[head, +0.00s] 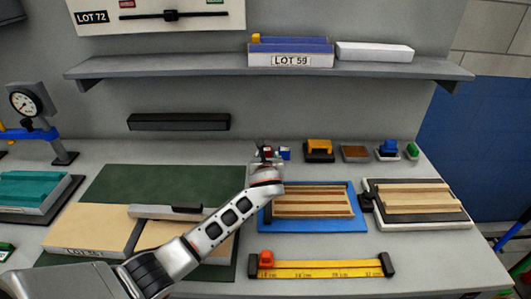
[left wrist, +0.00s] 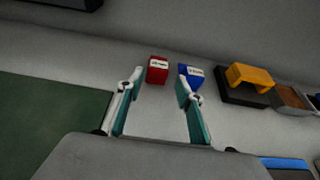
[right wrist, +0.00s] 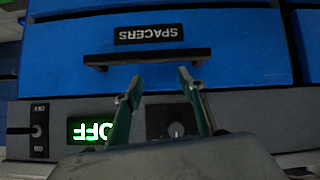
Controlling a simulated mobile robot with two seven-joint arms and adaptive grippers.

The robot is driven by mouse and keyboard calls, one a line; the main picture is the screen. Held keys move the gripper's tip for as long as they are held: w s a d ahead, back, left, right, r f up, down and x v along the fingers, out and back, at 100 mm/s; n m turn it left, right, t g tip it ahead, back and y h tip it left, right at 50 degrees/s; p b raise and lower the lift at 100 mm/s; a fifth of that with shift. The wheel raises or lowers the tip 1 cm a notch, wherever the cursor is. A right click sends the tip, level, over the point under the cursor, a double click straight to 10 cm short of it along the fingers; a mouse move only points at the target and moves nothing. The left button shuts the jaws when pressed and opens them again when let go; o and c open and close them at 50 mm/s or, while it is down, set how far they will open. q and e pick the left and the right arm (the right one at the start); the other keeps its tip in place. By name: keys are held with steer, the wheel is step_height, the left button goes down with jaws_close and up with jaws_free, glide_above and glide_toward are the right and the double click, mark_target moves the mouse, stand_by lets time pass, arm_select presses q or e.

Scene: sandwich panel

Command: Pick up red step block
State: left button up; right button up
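The red step block (left wrist: 157,70) stands on the grey bench in the left wrist view, ahead of my left gripper and between the lines of its fingers, nearer the left one. In the head view the red block (head: 266,151) is partly hidden by my left gripper (head: 268,160). My left gripper is open and empty in the left wrist view (left wrist: 160,85); its fingers are apart from the block. A blue block (left wrist: 191,74) stands just right of the red one, close to the right fingertip. My right gripper (right wrist: 158,85) is open and empty before a blue drawer front.
An orange-handled block (head: 319,150) and other small items stand to the right along the back. A green mat (head: 110,187) lies left, a blue tray (head: 358,222) right. A shelf (head: 200,66) hangs above. The drawer (right wrist: 240,50) has a black handle.

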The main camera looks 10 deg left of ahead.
mark_target(266, 152)
arm_select(q)
steer(key=shift+w+a+f, duration=0.15)
steer(key=shift+w+a, duration=0.05)
steer(key=shift+w, duration=0.4)
steer(key=shift+b+x, duration=0.45)
steer(key=shift+x, duration=1.65)
steer(key=shift+s+a, duration=0.1)
steer(key=c, duration=0.9)
